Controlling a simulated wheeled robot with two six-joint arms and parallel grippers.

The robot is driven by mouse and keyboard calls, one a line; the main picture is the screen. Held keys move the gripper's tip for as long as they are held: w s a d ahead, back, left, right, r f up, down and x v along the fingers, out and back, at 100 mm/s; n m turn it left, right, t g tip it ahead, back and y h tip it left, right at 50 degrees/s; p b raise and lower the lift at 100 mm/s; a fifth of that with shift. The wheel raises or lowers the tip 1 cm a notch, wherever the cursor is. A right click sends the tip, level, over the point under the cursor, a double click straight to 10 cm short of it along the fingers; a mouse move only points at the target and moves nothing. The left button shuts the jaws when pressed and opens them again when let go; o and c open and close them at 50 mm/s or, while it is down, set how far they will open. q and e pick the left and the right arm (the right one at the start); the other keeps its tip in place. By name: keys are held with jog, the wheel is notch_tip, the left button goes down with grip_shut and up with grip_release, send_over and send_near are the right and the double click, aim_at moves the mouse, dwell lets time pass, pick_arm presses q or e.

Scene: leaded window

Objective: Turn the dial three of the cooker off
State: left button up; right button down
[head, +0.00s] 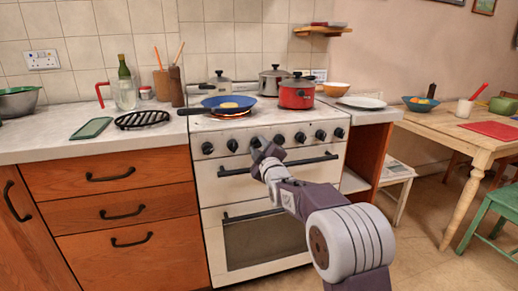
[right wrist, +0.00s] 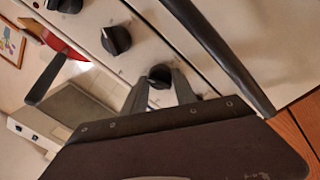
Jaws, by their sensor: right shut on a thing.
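The white cooker (head: 213,185) has a row of black dials along its front panel. My right gripper (head: 262,150) is at this panel in the head view, at what looks like the third dial (head: 256,142) from the left, partly hidden by the fingers. In the right wrist view, this dial (right wrist: 159,75) sits between the two fingertips of my right gripper (right wrist: 160,84), which is shut on it. The dial's pointer mark cannot be made out. My left gripper is not in view.
A blue pan (head: 212,103) stands over a glowing red ring on the hob. A red pot (head: 297,96) and two metal pots are beside and behind it. The oven handle bar (head: 300,162) runs just below the dials. Neighbouring dials (right wrist: 116,40) are close by.

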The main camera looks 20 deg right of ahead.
jog(key=n+b, duration=0.1)
jog(key=n, duration=0.3)
jog(key=shift+f, duration=0.2)
jog(key=n+b, duration=0.1)
jog(key=n, duration=0.2)
jog(key=shift+f+y, duration=0.1)
jog(key=shift+y, duration=0.2)
jog(key=n+b, duration=0.3)
jog(key=n, duration=0.2)
jog(key=shift+d+n+y+b, duration=0.1)
jog(key=shift+n+y+b, duration=0.2)
jog(key=shift+n+b, duration=0.75)
jog(key=shift+n, duration=0.45)
jog(key=c, duration=1)
grip_release()
jog(key=shift+r, duration=0.2)
